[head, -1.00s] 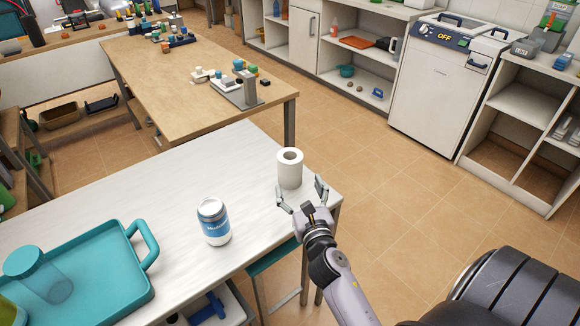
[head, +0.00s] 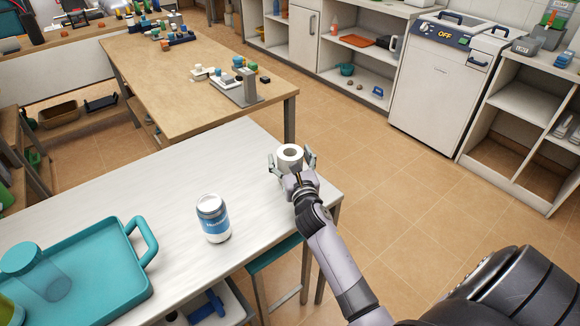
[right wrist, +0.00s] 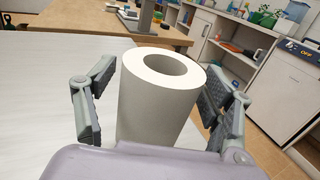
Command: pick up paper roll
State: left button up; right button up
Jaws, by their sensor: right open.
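The white paper roll (head: 290,153) stands upright near the far right corner of the white table (head: 150,190). My right gripper (head: 291,160) is open around it, with one finger on each side of the roll. In the right wrist view the roll (right wrist: 157,105) stands between the two spread fingers of the gripper (right wrist: 158,108), and a gap shows on both sides. The lower part of the roll is hidden behind my gripper. My left gripper is not in view.
A white and blue jar (head: 213,218) stands on the table left of my right arm. A teal tray (head: 100,300) with a clear blue-lidded container (head: 42,275) is at the left. A wooden table (head: 150,70) with small parts stands behind. Tiled floor is free at the right.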

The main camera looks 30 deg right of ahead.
jog(key=c, duration=1.3)
jog(key=shift+r, duration=0.1)
